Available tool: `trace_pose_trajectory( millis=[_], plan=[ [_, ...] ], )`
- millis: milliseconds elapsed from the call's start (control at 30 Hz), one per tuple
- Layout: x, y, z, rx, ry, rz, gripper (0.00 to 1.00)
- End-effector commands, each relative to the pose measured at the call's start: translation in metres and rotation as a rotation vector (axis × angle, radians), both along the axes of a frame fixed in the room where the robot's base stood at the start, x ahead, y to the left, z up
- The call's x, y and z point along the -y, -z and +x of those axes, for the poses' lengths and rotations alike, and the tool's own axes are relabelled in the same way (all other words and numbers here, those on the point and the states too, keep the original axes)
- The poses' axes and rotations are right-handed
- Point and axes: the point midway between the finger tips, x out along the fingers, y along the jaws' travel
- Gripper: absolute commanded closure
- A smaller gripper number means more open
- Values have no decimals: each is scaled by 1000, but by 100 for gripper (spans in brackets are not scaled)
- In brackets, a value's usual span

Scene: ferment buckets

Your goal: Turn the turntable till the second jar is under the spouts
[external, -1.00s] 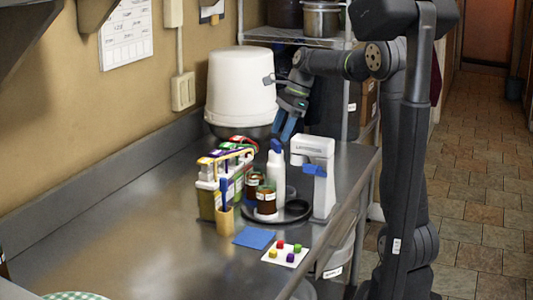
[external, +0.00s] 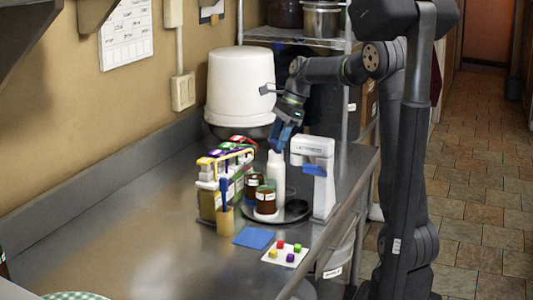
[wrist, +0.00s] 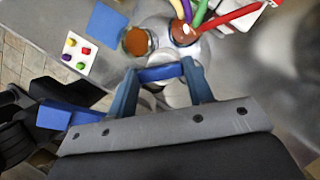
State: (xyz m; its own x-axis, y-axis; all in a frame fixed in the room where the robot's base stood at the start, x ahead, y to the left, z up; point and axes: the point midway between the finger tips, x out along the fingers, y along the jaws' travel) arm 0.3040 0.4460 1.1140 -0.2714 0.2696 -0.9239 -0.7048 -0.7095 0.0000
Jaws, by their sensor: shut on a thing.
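The dark round turntable (external: 292,216) carries two brown jars, one nearer (external: 266,203) and one farther (external: 252,186), and a white bottle (external: 276,178). In the wrist view one jar (wrist: 183,33) sits below the tips of the coloured spouts (wrist: 238,19); the other jar (wrist: 136,41) is beside it, clear of them. I cannot tell which jar is the second. My gripper (external: 279,147) is at the bottle's top. In the wrist view its blue fingers (wrist: 160,82) are on either side of a blue bar-shaped top (wrist: 160,73), shut on it.
Cartons with coloured tops (external: 222,180) stand left of the turntable. A white appliance (external: 318,175) stands close on its right.

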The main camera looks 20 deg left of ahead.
Motion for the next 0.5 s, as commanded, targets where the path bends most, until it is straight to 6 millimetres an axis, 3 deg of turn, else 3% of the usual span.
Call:
trace_pose_trajectory(
  millis=[500],
  plan=[
    [1,-1,-1,1,153,1,94]
  ],
)
